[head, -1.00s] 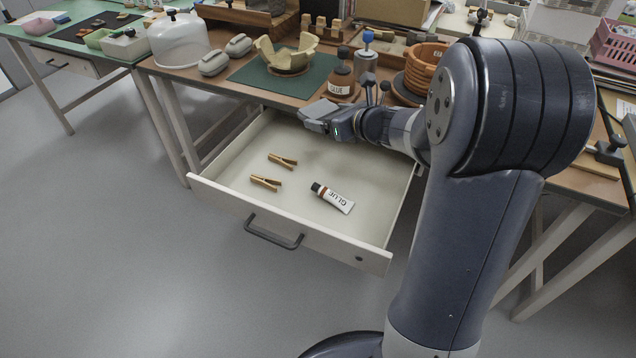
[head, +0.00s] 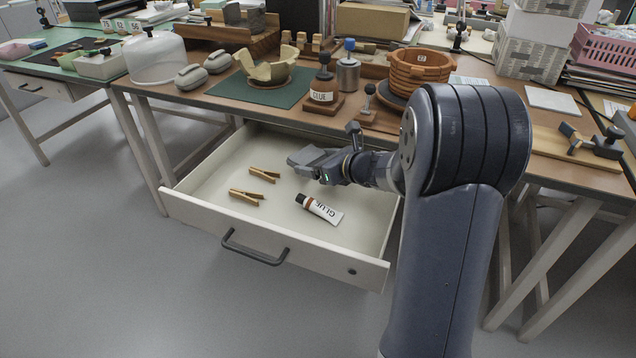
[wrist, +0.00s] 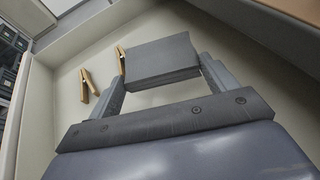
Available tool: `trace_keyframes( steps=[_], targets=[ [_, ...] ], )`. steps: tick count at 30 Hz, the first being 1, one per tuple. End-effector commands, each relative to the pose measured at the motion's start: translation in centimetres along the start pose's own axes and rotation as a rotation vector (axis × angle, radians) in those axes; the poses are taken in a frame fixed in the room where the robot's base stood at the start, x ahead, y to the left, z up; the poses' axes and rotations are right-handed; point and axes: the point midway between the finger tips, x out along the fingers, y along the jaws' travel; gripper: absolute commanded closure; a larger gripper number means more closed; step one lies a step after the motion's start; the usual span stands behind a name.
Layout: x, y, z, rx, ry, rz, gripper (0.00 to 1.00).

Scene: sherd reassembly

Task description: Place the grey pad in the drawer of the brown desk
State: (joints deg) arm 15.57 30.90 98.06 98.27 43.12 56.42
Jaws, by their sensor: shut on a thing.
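The grey pad (wrist: 160,60) is a flat block held between the two fingers of my gripper (wrist: 165,80) in the wrist view. In the head view my gripper (head: 318,165) is over the open drawer (head: 365,215) of the brown desk (head: 205,100), near its back right part. The pad (head: 303,157) shows there at the gripper's tip, partly hidden by the fingers. Whether the pad touches the drawer floor cannot be told.
The drawer holds two wooden clothespins (head: 265,174) (head: 246,197) and a glue tube (head: 320,209).

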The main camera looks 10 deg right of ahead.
Motion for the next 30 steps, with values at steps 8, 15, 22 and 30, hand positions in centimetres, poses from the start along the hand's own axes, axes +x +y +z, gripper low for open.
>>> trace_keyframes(
  steps=[8,15,22,30],
  targets=[
    [1.3,0.0,-3.2,0.002,0.002,0.002,0.45],
    [1.8,0.0,-4.2,-0.001,-0.001,0.000,0.45],
    [1.9,0.0,-4.6,-0.001,0.000,0.000,0.45],
    [1.9,0.0,-4.5,-0.001,0.000,0.000,0.10]
  ],
)
